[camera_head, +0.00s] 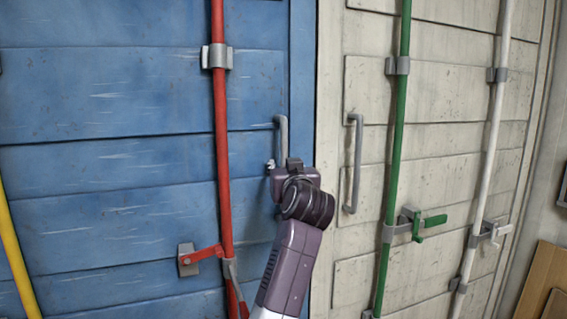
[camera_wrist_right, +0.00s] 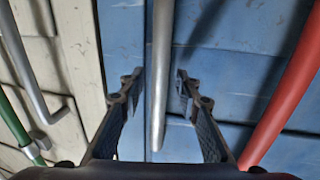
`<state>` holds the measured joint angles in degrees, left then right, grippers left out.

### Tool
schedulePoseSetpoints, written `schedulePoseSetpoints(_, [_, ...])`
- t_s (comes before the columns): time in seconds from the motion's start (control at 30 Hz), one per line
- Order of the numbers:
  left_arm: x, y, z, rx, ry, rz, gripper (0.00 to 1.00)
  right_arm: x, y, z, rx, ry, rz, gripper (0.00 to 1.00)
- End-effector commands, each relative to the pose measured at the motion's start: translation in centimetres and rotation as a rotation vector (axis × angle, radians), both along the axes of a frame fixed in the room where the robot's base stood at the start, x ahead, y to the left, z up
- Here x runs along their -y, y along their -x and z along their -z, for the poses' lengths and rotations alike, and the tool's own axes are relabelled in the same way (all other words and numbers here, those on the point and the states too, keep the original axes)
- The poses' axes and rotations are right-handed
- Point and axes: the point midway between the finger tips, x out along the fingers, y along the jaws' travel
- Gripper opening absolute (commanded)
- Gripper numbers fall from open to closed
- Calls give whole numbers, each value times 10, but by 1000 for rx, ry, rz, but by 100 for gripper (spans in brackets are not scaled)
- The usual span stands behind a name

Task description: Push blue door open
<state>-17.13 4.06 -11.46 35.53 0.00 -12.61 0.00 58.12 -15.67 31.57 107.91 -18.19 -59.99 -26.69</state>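The blue door (camera_head: 120,175) fills the left of the head view and looks closed, flush with its frame. Its grey vertical handle (camera_head: 282,128) is near its right edge; the lower part is hidden behind my gripper. My right gripper (camera_head: 283,163) is in front of this handle. In the right wrist view, the two fingers of my gripper (camera_wrist_right: 159,85) are apart, one on each side of the grey handle (camera_wrist_right: 160,60), with gaps on both sides. I cannot tell how deep the handle sits between them. My left gripper is not in view.
A red bar (camera_head: 220,130) with a red latch (camera_head: 205,254) runs down the blue door, left of my right arm. A cream door (camera_head: 372,215) adjoins on the right, with its own grey handle (camera_head: 357,165), green bar (camera_head: 397,130) and white bar (camera_head: 492,130). A yellow bar (camera_head: 15,250) stands far left.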

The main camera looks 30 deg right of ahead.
Motion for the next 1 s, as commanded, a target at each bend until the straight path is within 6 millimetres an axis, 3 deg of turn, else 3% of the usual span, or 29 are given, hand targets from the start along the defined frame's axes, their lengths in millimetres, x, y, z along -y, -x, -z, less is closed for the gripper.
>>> schedulePoseSetpoints(0.3, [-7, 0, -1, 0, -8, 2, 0, 2, -3, 1, 0, 0, 0, 31])
schedulePoseSetpoints(0.6, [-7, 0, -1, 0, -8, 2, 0, 2, -3, 1, 0, 0, 0, 0])
schedulePoseSetpoints(1.0, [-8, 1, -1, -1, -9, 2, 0, 3, -4, 1, 0, 0, -1, 0])
